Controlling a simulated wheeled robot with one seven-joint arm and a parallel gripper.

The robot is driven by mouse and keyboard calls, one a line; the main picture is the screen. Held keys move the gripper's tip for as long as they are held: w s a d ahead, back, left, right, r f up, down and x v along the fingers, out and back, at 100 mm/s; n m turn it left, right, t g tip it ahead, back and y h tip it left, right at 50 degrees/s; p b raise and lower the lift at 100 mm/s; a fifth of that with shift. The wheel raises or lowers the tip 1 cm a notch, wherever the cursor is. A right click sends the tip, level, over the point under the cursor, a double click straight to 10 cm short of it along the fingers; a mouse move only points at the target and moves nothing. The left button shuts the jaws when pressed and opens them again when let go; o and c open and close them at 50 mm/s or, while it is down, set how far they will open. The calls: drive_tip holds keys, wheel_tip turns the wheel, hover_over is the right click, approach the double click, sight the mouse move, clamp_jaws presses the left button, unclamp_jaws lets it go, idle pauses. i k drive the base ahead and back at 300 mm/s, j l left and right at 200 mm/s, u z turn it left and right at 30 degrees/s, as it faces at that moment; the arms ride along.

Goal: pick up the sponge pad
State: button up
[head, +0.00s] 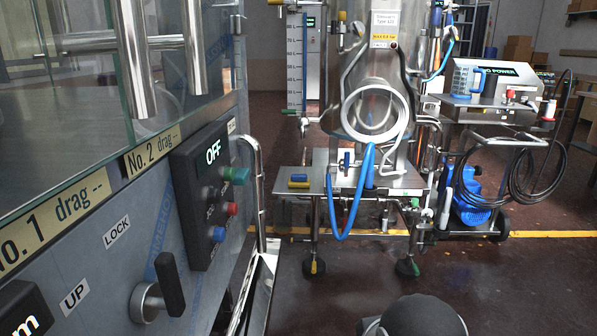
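A small pad, yellow on one part and blue on another, lies on the steel side shelf (313,172) in the head view. I take it to be the sponge pad (298,181), though it is small and I cannot tell whether it is one piece or two. It lies near the shelf's front left, with nothing seen touching it from above. My gripper's fingers do not show. A dark rounded part at the bottom edge looks like part of my own arm.
A grey cabinet (75,250) with a control panel (206,192) and projecting lever (162,290) fills the left. A steel tank (375,80) stands behind the shelf, with a blue hose (357,205) hanging in front. A cart (490,112) stands right. Floor in front is open.

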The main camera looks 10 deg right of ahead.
sight(297, 180)
drive_tip(key=i+l+u, duration=0.25)
drive_tip(key=i+l, duration=0.3)
drive_tip(key=i, duration=0.2)
drive_tip(key=i+l+u, duration=0.25)
drive_tip(key=i+l, duration=0.45)
drive_tip(key=i+l+u, duration=0.25)
drive_tip(key=i+l, duration=0.4)
drive_tip(key=l, duration=0.2)
